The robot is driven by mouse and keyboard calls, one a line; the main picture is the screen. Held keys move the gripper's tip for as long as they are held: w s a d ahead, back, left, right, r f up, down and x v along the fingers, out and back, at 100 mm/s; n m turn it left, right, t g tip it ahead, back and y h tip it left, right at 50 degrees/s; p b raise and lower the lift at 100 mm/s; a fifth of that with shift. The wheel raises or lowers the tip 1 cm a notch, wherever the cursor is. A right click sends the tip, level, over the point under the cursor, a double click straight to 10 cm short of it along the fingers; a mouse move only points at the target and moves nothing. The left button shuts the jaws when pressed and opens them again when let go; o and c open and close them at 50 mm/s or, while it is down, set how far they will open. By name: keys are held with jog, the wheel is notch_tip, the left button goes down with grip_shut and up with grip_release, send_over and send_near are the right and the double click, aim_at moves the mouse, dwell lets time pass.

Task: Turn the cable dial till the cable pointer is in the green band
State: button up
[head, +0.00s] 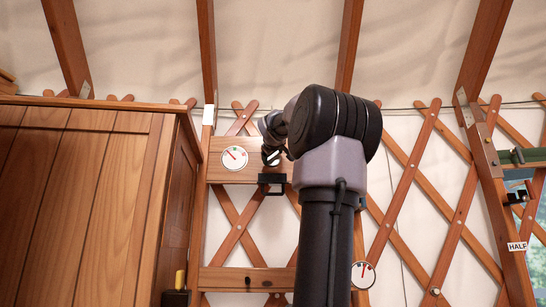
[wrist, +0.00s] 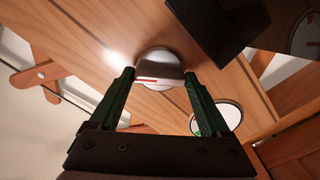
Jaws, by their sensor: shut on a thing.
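The cable dial (wrist: 158,62) is a round silver knob with a red mark, on a wooden board (wrist: 100,50). My gripper (wrist: 159,79) is shut on it, one green finger at each side. In the head view my gripper (head: 271,158) is at the board, mostly hidden by my arm. A white round gauge (head: 234,158) is just left of it, its red pointer towards the upper left. I cannot make out the green band there. In the wrist view a gauge (wrist: 229,115) is partly behind the right finger, its pointer not readable.
A black bracket (head: 271,181) sits below the dial. A wooden cabinet (head: 80,200) stands close on the left. A second gauge (head: 363,275) is low, beside my arm. A post with a "HALF" label (head: 517,246) is at right. Lattice (head: 405,165) lines the wall.

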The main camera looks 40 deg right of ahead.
jog(key=shift+m, duration=0.3)
jog(key=m, duration=0.6)
jog(key=shift+m, duration=0.3)
jog(key=m, duration=0.6)
jog(key=shift+a, duration=0.1)
jog(key=shift+m, duration=0.4)
jog(key=o, duration=1.2)
